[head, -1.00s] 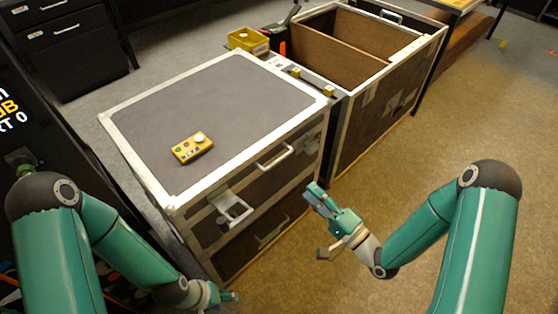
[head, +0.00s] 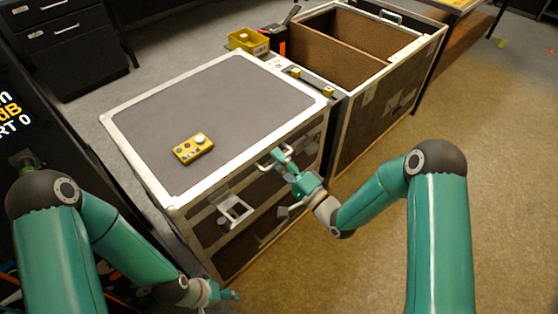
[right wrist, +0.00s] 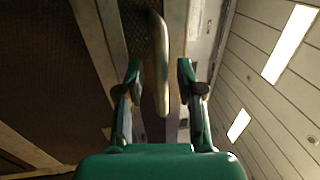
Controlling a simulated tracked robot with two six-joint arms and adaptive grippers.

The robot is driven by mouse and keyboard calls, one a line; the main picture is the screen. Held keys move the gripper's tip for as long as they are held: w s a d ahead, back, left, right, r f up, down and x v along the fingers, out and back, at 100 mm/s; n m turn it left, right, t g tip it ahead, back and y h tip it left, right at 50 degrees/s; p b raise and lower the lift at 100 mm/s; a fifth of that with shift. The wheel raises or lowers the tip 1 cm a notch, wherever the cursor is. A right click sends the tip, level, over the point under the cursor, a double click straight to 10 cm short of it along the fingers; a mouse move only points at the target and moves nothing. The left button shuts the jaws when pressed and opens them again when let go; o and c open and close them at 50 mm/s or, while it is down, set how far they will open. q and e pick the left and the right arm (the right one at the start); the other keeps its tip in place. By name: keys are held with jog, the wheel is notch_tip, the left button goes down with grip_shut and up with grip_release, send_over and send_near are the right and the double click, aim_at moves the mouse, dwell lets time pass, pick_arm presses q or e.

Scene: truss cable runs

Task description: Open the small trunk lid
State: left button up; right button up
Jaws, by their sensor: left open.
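The small trunk (head: 215,95) stands in the middle with its grey, metal-edged lid shut. A pale bar handle (head: 264,163) is on its front near the lid edge, and a metal latch (head: 234,209) hangs lower left of it. My right gripper (head: 280,156) is at the handle. In the right wrist view the handle (right wrist: 159,65) lies between the open fingers of this gripper (right wrist: 159,72), with gaps visible beside it. My left gripper (head: 228,295) is low near the floor, left of the trunk's front corner, open and empty.
A yellow control box (head: 193,148) with a knob lies on the lid. A yellow bin (head: 248,41) is behind the trunk. A larger open case (head: 375,115) stands to the right. Black drawers (head: 65,40) are at back left. The floor (head: 500,130) at right is clear.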

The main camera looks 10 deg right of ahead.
grip_shut()
